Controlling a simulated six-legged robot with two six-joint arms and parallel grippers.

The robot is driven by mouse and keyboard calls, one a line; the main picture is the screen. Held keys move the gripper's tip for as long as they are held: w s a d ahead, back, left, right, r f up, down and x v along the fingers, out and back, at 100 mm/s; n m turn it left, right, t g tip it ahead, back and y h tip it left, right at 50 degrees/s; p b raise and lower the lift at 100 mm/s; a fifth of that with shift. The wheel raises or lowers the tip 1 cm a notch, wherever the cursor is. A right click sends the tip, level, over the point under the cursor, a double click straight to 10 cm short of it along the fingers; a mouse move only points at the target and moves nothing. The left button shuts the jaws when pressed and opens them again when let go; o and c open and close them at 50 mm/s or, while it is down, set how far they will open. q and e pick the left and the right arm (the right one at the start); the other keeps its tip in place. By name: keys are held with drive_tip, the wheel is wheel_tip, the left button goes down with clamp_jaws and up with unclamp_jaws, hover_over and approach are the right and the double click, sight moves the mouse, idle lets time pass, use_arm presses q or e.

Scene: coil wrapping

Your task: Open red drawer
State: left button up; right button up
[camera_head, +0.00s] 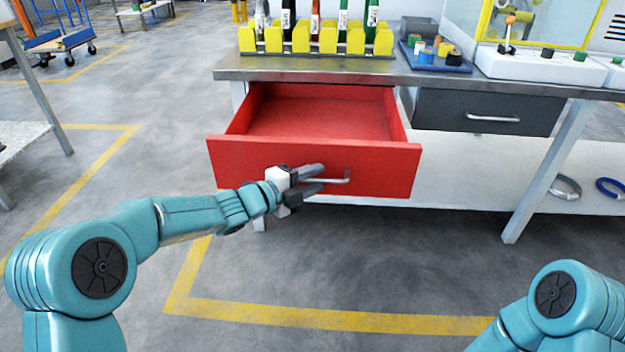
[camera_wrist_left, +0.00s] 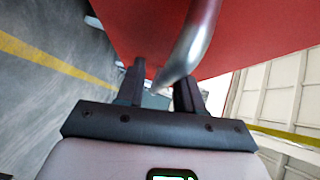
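The red drawer (camera_head: 310,165) under the workbench is pulled well out in the head view, and its inside is empty. Its silver bar handle (camera_head: 340,181) is on the middle of the front panel. My left gripper (camera_head: 316,178) is at the left part of the handle, with its two fingers apart, one above and one below the bar. In the left wrist view the handle (camera_wrist_left: 192,45) runs down between the spread fingers, with a gap beside it. The red front (camera_wrist_left: 250,35) fills the top there. My right gripper is out of view.
A closed dark grey drawer (camera_head: 487,112) is to the right under the metal benchtop (camera_head: 300,69). A yellow rack (camera_head: 315,40) with several bottles stands on the bench. A table leg (camera_head: 550,170) stands right of the drawer. Floor in front is clear.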

use_arm(q)
drive_tip(key=p+v, duration=0.3)
drive_tip(key=v, duration=1.3)
drive_tip(key=shift+s+p, duration=0.2)
drive_tip(key=shift+p, duration=0.1)
